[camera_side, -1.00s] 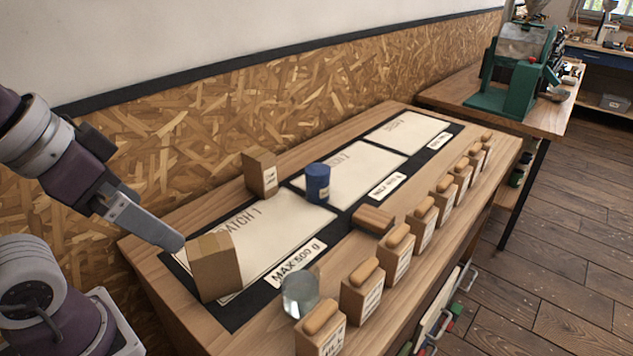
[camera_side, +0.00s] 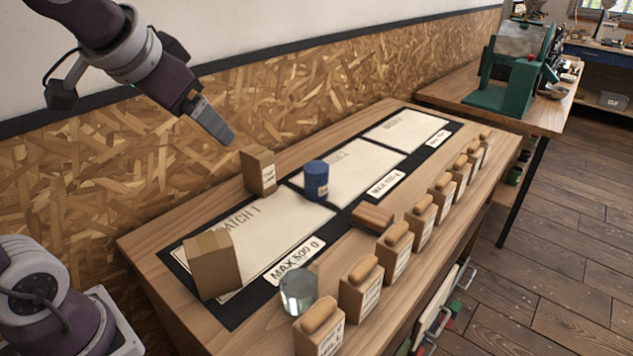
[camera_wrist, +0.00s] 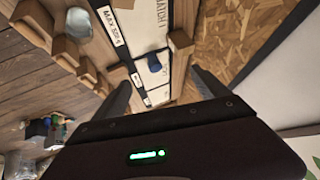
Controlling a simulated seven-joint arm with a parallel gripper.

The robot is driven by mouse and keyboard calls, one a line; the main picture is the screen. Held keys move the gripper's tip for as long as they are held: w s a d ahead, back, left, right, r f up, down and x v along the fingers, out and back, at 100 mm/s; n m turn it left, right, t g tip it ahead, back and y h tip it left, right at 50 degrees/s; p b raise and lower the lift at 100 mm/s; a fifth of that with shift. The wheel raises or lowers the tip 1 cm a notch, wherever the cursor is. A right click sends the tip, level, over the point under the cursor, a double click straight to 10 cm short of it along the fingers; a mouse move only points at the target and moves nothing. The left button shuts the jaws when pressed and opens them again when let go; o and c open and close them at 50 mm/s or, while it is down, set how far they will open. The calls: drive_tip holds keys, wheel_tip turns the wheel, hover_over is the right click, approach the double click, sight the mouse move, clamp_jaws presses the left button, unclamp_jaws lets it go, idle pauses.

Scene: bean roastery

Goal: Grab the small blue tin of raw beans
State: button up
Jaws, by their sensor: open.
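The small blue tin (camera_side: 316,180) stands upright on the bench mat, near the border between the first and second batch panels. It also shows in the wrist view (camera_wrist: 154,63), between and beyond my fingers. My gripper (camera_side: 226,138) is above the back of the bench, up and to the left of the tin in the side view. In the wrist view my gripper (camera_wrist: 160,88) has its two fingers spread apart with nothing between them. The tin is apart from the fingers.
A cardboard box (camera_side: 259,172) stands close left of the tin, and a larger one (camera_side: 211,263) at the near left. A wooden block (camera_side: 372,218), a glass jar (camera_side: 298,291) and several wooden-topped containers (camera_side: 361,285) line the front edge. The far panel (camera_side: 408,131) is clear.

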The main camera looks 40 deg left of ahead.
drive_tip(key=w+a+m+t, duration=0.1)
drive_tip(key=w+a+t, duration=0.2)
drive_tip(key=w, duration=1.3)
drive_tip(key=t+h, duration=0.4)
drive_tip(key=h, duration=0.1)
hover_over(310, 183)
wheel_tip(310, 183, down, 3)
drive_tip(key=shift+m+g, duration=0.3)
drive_tip(key=f, duration=2.7)
drive_tip(key=shift+s+a+f, duration=0.1)
drive_tip(key=shift+s+f, duration=0.1)
drive_tip(key=shift+s, duration=0.1)
drive_tip(key=x, duration=0.4)
drive_tip(key=a+x, duration=0.1)
drive_tip(key=x, duration=0.1)
drive_tip(key=shift+w+f, duration=0.15)
drive_tip(key=shift+f, duration=0.05)
drive_tip(key=shift+w+d+f, duration=0.1)
drive_tip(key=shift+w+f, duration=0.05)
drive_tip(key=shift+w, duration=0.25)
drive_tip(key=c, duration=1.6)
